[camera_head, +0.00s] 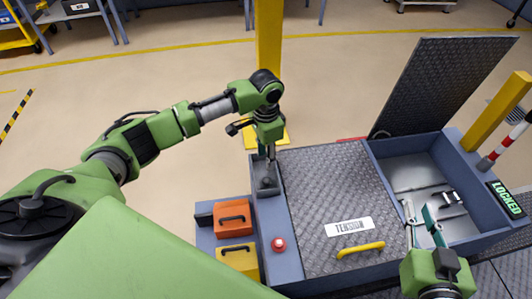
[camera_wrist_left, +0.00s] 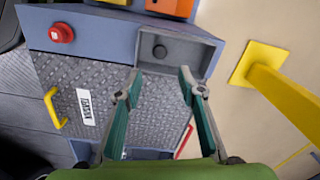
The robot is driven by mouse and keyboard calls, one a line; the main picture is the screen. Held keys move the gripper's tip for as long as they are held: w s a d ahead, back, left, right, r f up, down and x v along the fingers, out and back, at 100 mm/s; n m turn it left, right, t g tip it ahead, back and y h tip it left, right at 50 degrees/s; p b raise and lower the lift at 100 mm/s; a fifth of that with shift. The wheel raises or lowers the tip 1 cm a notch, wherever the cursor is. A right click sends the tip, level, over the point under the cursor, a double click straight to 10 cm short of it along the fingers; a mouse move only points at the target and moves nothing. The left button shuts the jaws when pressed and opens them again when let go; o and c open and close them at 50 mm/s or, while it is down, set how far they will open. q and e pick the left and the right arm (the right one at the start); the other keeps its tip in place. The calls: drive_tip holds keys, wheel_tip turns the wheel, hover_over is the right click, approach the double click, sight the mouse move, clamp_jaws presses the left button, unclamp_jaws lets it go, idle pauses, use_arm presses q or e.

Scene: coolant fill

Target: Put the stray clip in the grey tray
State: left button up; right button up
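The grey tray (camera_head: 276,190) is a small open box at the left end of the blue-grey bench; it also shows in the left wrist view (camera_wrist_left: 187,55). A dark round thing sits in it. My left gripper (camera_head: 268,158) is above the tray, pointing down; in the left wrist view (camera_wrist_left: 158,82) its fingers are apart with nothing between them. My right gripper (camera_head: 420,208) is over the open compartment at the right, its fingers apart and seemingly empty. A small black and white piece (camera_head: 451,197) lies in that compartment, right of those fingers; I cannot tell whether it is the clip.
A raised tread-plate lid (camera_head: 445,85) stands behind the compartment (camera_head: 410,172). A tread-plate cover marked TENSION (camera_head: 325,195) with a yellow handle (camera_head: 361,249) lies between tray and compartment. A red button (camera_head: 278,244), orange box (camera_head: 232,218) and yellow post (camera_head: 268,50) are near the tray.

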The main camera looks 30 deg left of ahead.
use_arm(q)
drive_tip(key=s+d+t+h, duration=0.3)
drive_tip(key=d, duration=0.8)
drive_tip(key=s+d+t+h, duration=0.2)
drive_tip(key=d+t+h, duration=0.1)
drive_tip(key=d, duration=0.8)
drive_tip(key=s+a+r+n+t+y, duration=0.1)
drive_tip(key=s+a+r+n+t, duration=0.1)
drive_tip(key=a+r+t, duration=0.2)
drive_tip(key=s+a+r+n+t+y, duration=0.2)
drive_tip(key=a+r, duration=0.4)
drive_tip(key=r, duration=0.3)
drive_tip(key=shift+s+a+r+n+t, duration=0.15)
drive_tip(key=shift+s+r+n+t, duration=0.3)
drive_tip(key=shift+t, duration=0.75)
use_arm(e)
drive_tip(key=shift+f, duration=0.25)
use_arm(q)
drive_tip(key=shift+w+f, duration=0.1)
use_arm(e)
drive_tip(key=shift+s, duration=0.1)
